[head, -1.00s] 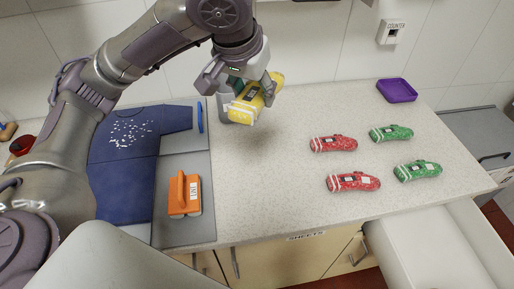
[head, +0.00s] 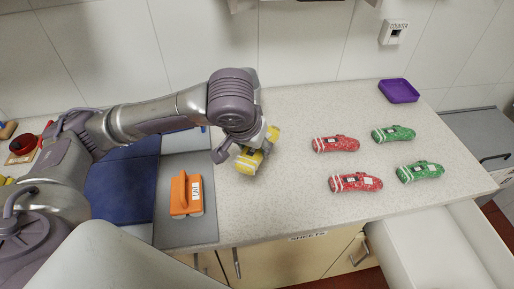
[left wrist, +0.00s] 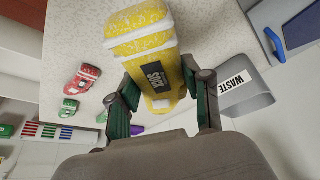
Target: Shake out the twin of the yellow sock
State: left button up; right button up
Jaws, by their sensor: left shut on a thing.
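A yellow sock (head: 250,161) with white bands is held by my left gripper (head: 245,147) over the left middle of the counter. In the left wrist view the same sock (left wrist: 146,45) sits between the two green-padded fingers (left wrist: 163,95), which are shut on it. It carries a dark label. I cannot tell whether it touches the counter. A small yellow thing (head: 6,181) at the left edge is too cut off to identify. My right gripper is not in view.
Two red socks (head: 335,144) and two green socks (head: 393,134) lie on the counter's right half. A purple tray (head: 398,91) stands at the back right. An orange brush (head: 181,195) stands on a grey mat (head: 195,230), beside dark blue cloth (head: 120,190). The wrist view shows a grey WASTE bin (left wrist: 250,98).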

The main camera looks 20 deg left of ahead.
pick_arm(q)
jog(key=shift+s+d, duration=0.1)
jog(key=shift+d, duration=0.35)
jog(key=shift+a, duration=0.1)
jog(key=shift+a, duration=0.15)
jog(key=shift+r, duration=10.15)
notch_tip(320, 180, down, 20)
jog(key=shift+s+r, duration=0.1)
jog(key=shift+f, duration=0.3)
jog(key=shift+r, duration=0.1)
